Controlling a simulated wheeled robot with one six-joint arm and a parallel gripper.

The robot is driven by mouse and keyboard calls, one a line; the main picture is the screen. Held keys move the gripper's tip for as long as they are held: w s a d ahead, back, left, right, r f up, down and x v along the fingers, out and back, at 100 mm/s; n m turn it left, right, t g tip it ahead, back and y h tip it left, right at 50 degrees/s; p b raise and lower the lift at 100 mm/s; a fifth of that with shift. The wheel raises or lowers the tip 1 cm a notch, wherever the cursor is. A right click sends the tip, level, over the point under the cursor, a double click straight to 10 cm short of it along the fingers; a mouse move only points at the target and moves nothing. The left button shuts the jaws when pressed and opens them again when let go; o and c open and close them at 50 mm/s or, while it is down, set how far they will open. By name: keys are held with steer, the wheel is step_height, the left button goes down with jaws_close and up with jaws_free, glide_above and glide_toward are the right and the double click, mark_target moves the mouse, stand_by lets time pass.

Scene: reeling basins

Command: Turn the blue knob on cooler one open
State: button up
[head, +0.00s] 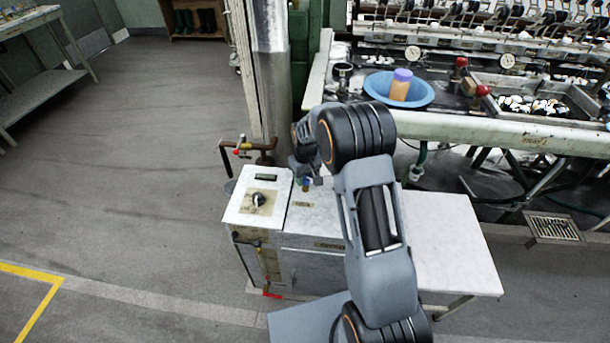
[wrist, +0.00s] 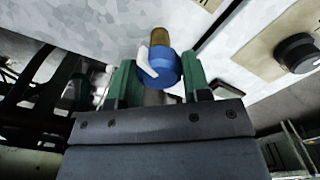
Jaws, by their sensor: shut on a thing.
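The blue knob (wrist: 164,68) shows in the wrist view between the two green fingers of my gripper (wrist: 158,78). It is round, with a white pointer or lever on its left side and a brass-coloured stem behind it. The fingers close on it from both sides. In the head view my gripper (head: 306,181) is over the white top of the cooler cabinet (head: 315,222), and a small blue and yellow spot shows there. My arm hides part of that area. I cannot read a cooler number.
A steel post (head: 272,85) and pipe with red valve handle stand behind. Left floor is clear.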

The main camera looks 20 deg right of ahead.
steer(key=shift+n, duration=2.3)
steer(key=shift+w, duration=0.1)
steer(key=o, duration=0.9)
steer(key=shift+o, duration=0.2)
steer(key=shift+r, duration=0.1)
step_height(320, 180, up, 14)
steer(key=p, duration=0.2)
steer(key=shift+f, duration=0.2)
